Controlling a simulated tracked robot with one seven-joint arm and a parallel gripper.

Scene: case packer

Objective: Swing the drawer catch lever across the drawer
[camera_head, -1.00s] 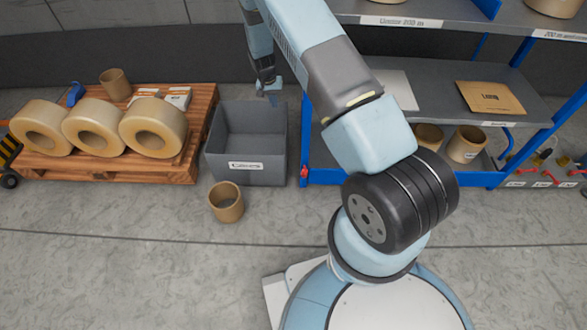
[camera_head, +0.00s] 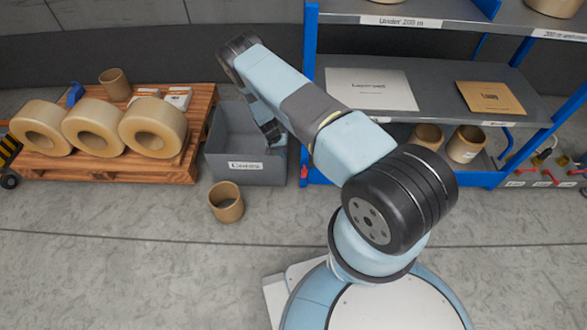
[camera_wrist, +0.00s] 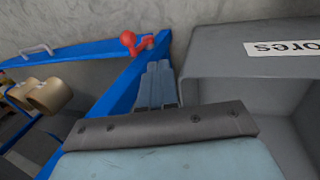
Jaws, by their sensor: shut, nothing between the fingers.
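The red catch lever (camera_head: 304,173) is at the lower left corner of the blue rack, beside the drawer. In the wrist view the red lever (camera_wrist: 130,42) shows a round knob and a short arm on the blue frame corner. The drawer's blue front (camera_wrist: 75,48) has a pale handle (camera_wrist: 38,50), and the drawer holds tan cores (camera_wrist: 48,95). My gripper (camera_head: 280,146) hangs by the right side of the grey bin. In the wrist view my gripper (camera_wrist: 158,66) is shut and empty, its fingertips near the lever with no clear contact.
The grey bin (camera_head: 245,170) labelled for cores stands just left of the rack, close to my gripper. A tan core (camera_head: 226,202) stands on the floor in front. A wooden pallet (camera_head: 120,170) with tan rolls lies left. The shelf (camera_head: 440,90) overhangs the drawer.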

